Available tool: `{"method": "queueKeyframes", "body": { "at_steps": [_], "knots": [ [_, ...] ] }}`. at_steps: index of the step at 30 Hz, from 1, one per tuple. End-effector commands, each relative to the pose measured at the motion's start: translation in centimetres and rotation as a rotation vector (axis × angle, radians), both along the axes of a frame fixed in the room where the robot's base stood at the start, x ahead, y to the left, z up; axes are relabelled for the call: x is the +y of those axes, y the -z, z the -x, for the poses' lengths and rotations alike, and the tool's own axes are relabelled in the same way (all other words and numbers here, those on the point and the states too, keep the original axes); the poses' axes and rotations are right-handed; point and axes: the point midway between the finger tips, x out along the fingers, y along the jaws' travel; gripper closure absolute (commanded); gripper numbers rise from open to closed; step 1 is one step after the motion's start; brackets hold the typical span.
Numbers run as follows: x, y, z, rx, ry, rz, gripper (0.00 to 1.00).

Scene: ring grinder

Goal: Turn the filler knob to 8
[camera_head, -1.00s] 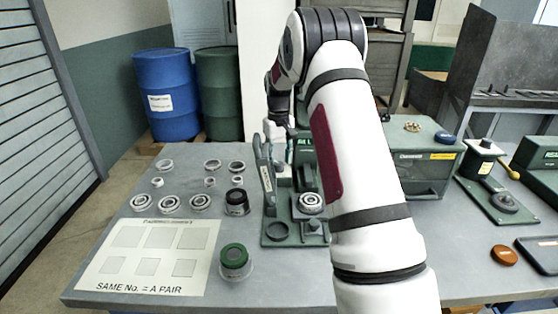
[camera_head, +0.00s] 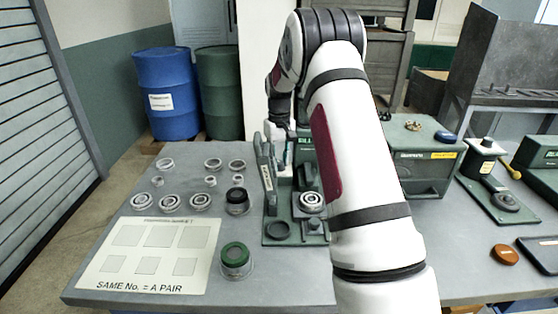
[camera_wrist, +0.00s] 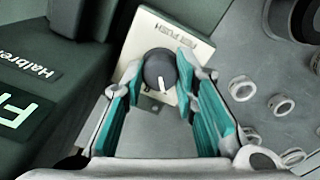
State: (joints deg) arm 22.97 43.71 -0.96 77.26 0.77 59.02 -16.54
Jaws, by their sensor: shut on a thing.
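In the wrist view, a round dark knob (camera_wrist: 160,72) with a white pointer line sits on a cream plate (camera_wrist: 182,28). The pointer faces down toward the bottom of the picture. Small markings by the knob and the plate's lettering are too small or turned to read surely, though "PUSH" seems to show. My gripper (camera_wrist: 158,64) is shut on the knob, with one teal-padded finger on each side. In the head view, the knob is hidden, and my arm covers much of the green machine (camera_head: 283,233).
A lit green display (camera_wrist: 18,112) is left of the knob in the wrist view. Several metal rings (camera_head: 171,202) and a green-topped jar (camera_head: 235,262) stand on the grey table. A white sheet with squares (camera_head: 120,268) lies at front left. A green box (camera_head: 425,170) stands to the right.

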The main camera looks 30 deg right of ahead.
Motion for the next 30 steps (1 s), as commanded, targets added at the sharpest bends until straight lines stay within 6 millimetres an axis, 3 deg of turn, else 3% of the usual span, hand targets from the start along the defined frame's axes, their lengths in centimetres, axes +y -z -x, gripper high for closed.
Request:
{"method": "queueKeyframes", "body": {
  "at_steps": [21, 30],
  "knots": [
    [0.10, 0.08, -0.08, 0.000, 0.499, 0.000, 1.00],
    [0.07, 0.06, -0.02, 0.001, 0.628, 0.001, 1.00]
  ]
}}
